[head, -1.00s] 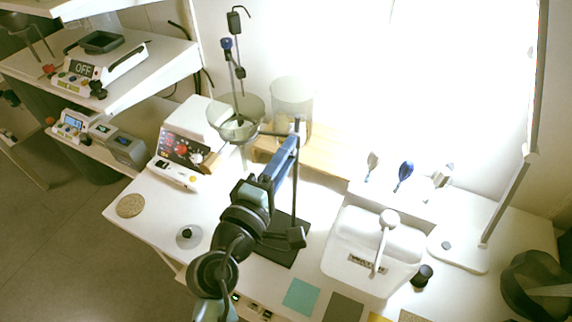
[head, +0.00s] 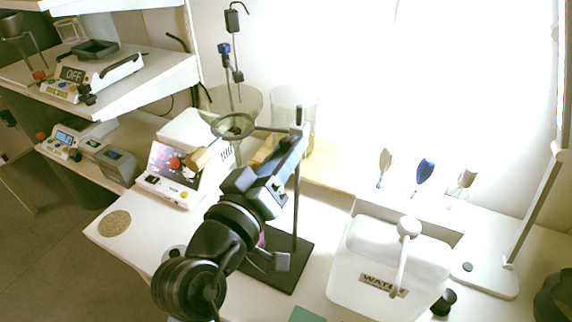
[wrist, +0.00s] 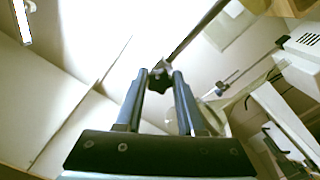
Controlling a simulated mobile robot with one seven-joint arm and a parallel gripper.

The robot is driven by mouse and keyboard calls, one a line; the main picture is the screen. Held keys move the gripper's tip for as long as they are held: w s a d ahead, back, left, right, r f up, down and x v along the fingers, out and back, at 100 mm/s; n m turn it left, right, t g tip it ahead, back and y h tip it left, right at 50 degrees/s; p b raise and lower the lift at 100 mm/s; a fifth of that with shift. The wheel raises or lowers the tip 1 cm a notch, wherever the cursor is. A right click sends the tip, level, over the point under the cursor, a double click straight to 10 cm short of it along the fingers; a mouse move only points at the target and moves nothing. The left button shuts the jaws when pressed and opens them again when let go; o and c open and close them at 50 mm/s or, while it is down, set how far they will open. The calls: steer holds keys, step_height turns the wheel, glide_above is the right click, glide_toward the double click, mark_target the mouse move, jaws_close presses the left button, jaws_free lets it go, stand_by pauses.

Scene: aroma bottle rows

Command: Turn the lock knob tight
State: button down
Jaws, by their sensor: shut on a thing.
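The lock knob (wrist: 160,80) is a small dark lobed knob in the wrist view, between the tips of my two blue fingers. My gripper (wrist: 163,77) is shut on it. In the head view my gripper (head: 298,140) reaches up to the top of a metal stand rod (head: 296,195), where a support arm meets it. The knob is hidden there behind my fingers. The support ring (head: 233,125) sticks out to the left from the rod and carries a clear glass bowl or funnel (head: 240,100). How tight the knob is cannot be told.
A dark stand base (head: 285,268) lies below the rod. A white water container (head: 385,265) stands to the right, a white device (head: 172,172) with a red knob to the left. A clear beaker (head: 293,105) is behind. A cork mat (head: 115,223) lies at the table's left.

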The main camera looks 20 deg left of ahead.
steer(key=m+b, duration=0.7)
steer(key=m, duration=0.3)
steer(key=shift+a+m, duration=0.15)
steer(key=shift+m, duration=0.15)
steer(key=shift+b, duration=0.35)
steer(key=c, duration=0.5)
jaws_free()
